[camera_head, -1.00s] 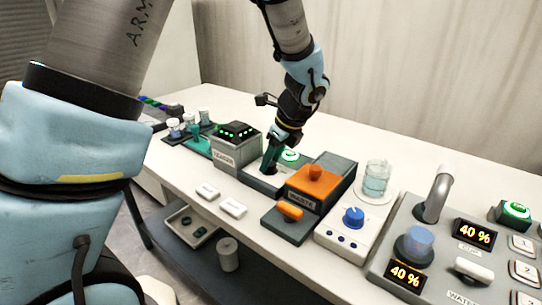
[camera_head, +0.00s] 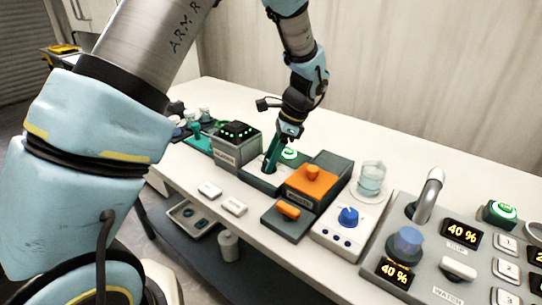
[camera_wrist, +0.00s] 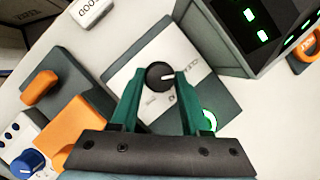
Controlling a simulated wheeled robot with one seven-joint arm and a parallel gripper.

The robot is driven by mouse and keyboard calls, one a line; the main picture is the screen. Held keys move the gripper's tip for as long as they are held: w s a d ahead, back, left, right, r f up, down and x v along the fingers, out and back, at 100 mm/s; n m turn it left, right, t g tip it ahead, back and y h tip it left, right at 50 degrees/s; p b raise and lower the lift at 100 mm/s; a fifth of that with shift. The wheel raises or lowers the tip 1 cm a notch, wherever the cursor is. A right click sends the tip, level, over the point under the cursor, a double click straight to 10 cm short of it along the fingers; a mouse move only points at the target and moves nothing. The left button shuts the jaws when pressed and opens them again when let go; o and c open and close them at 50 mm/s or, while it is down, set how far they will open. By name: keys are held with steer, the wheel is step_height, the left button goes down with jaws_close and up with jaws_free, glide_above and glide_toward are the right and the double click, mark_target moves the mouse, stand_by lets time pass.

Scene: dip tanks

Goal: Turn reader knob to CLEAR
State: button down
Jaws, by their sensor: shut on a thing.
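The reader knob (camera_wrist: 160,76) is round and black with a white pointer line, which points right in the wrist view.
A grey box with green lights (camera_head: 237,145) stands close on the panel's left. A lit green ring (camera_head: 289,153) is just behind. White labelled blocks (camera_head: 234,206) lie in front.

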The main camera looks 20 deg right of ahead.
stand_by(0.4)
steer(key=shift+c, duration=1.9)
jaws_free()
steer(key=shift+d+r, duration=0.1)
steer(key=b+v, duration=0.2)
steer(key=v, duration=0.8)
steer(key=shift+r, duration=0.3)
steer(key=shift+d, duration=0.1)
